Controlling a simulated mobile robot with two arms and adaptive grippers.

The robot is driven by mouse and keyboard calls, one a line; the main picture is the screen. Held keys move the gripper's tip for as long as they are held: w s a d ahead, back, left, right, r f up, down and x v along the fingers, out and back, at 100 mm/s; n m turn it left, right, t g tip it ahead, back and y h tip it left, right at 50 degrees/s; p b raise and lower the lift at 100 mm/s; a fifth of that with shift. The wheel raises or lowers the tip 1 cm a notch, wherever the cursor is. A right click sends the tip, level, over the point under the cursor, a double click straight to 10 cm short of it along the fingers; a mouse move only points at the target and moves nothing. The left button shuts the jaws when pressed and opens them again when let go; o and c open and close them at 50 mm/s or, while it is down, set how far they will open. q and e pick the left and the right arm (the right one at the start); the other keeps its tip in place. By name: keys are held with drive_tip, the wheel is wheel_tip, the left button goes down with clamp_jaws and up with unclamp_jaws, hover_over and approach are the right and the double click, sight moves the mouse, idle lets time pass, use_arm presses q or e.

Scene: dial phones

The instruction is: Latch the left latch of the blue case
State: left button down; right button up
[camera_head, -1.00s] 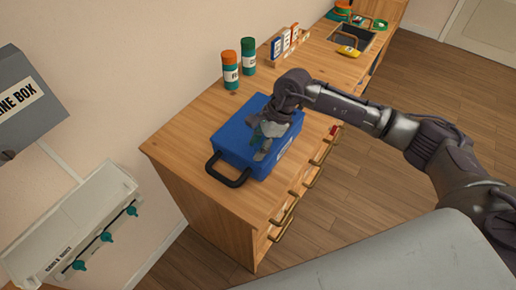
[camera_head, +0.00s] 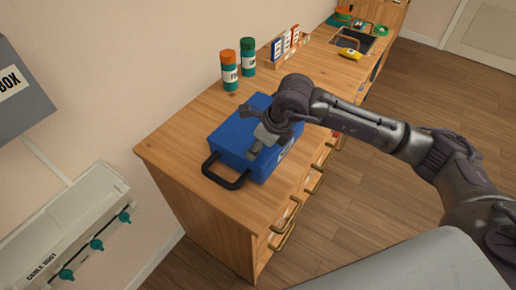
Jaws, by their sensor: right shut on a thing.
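The blue case (camera_head: 231,139) lies shut on the wooden counter. Its black handle (camera_head: 222,178) faces the near left, and a pale label shows on its right-hand side. My right gripper (camera_head: 256,148) reaches over the case from the right. Its fingers are close together at the case's label-side edge and look shut on a part of the case. The fingers cover that part, and I cannot make out either latch. My left gripper is not in view.
An orange-capped bottle (camera_head: 229,72) and a green-capped bottle (camera_head: 248,57) stand behind the case. Farther back are a card rack (camera_head: 287,46), a sink and a yellow item (camera_head: 350,53). Drawer handles (camera_head: 286,236) stick out along the counter front. The counter's near left is clear.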

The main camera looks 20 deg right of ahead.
drive_tip(key=shift+m, duration=0.4)
drive_tip(key=o, duration=1.2)
drive_tip(key=shift+c, duration=0.2)
drive_tip(key=v, duration=1.2)
